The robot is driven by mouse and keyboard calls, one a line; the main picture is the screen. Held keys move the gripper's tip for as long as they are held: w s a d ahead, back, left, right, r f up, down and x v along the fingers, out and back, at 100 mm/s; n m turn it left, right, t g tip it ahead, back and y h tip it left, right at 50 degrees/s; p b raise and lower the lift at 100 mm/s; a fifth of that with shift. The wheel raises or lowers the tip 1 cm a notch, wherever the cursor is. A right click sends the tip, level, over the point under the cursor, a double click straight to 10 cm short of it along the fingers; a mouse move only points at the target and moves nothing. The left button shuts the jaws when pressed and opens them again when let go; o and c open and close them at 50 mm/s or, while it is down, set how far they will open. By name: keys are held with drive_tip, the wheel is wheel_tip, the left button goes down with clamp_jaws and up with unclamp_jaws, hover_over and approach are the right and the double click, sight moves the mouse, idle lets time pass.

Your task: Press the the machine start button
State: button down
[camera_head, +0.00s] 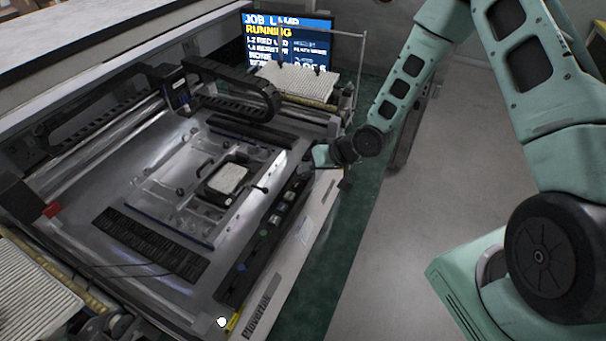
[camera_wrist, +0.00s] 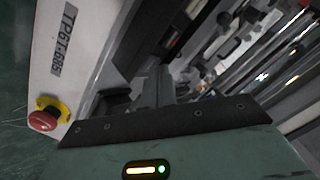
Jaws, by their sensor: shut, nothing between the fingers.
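The machine (camera_head: 175,285) is a large open grey bed with a dark control strip (camera_head: 232,285) along its right front edge. Small buttons sit on the strip, among them a green one (camera_head: 264,233) and a blue one (camera_head: 241,267). I cannot tell which is the start button. My gripper (camera_head: 308,166) is shut and empty, at the far end of the strip; the head view does not show whether it touches it. In the wrist view, my dark fingers (camera_wrist: 152,92) are beside the machine's white side panel (camera_wrist: 75,45).
A red knob on a yellow base (camera_wrist: 42,120) is on the white panel in the wrist view. A screen (camera_head: 288,40) reading "RUNNING" stands behind the machine. A white ribbed tray (camera_head: 300,82) is at the back. The floor (camera_head: 400,250) to the right is clear.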

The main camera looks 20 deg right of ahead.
drive_tip(key=shift+r, duration=0.1)
idle(0.3)
drive_tip(key=shift+r+p, duration=0.7)
